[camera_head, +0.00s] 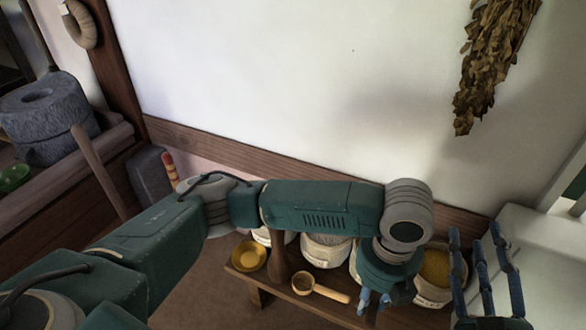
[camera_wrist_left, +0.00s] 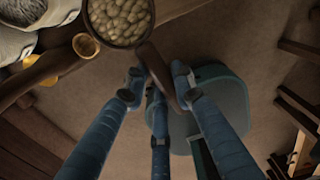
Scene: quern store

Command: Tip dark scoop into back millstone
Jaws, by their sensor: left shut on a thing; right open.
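The dark scoop (camera_wrist_left: 118,20) shows in the left wrist view, its round bowl full of pale, lumpy pieces. My left gripper (camera_wrist_left: 160,82) is shut on its brown handle; the gripper also shows in the head view (camera_head: 372,300), low over the bench. I cannot make out the scoop in the head view, where my left arm hides part of the bench. A grey millstone (camera_head: 44,112) with a hole in its top stands at the far left, away from both grippers. I cannot tell whether it is the back one. My right gripper (camera_head: 480,245) is open and empty at the right.
A low wooden bench (camera_head: 262,284) carries a yellow bowl (camera_head: 248,257), a light wooden scoop (camera_head: 322,288) and several pale sacks, one with yellow grain (camera_head: 436,268). A wooden handle (camera_head: 98,170) leans by the millstone ledge. A dried bunch (camera_head: 490,55) hangs on the wall.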

